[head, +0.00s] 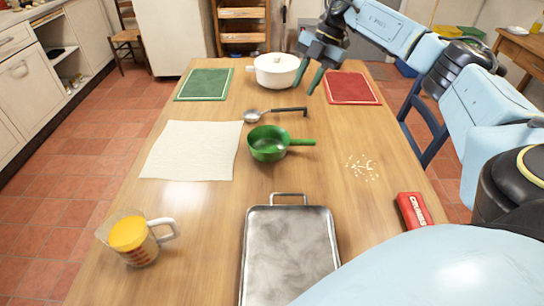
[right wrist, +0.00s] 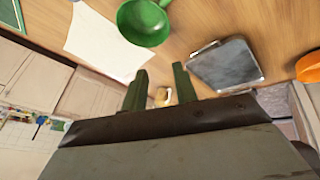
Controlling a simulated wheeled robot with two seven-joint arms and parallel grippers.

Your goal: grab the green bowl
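The green bowl (head: 268,144), a round pan-like bowl with a handle pointing right, stands upright near the middle of the wooden table. It also shows at the top of the right wrist view (right wrist: 143,22). My right gripper (head: 308,78) is above the far part of the table, beside the white pot and well apart from the bowl. Its two green fingers are spread with nothing between them, as the right wrist view also shows (right wrist: 160,85). My left gripper is in neither view.
A metal tray (head: 289,255), measuring cup (head: 138,240), and red box (head: 413,210) are nearer. A ladle (head: 255,115) lies just behind the bowl, a white cloth (head: 190,150) left of it. A white pot (head: 275,70), green mat (head: 204,85) and red mat (head: 352,88) are farther back.

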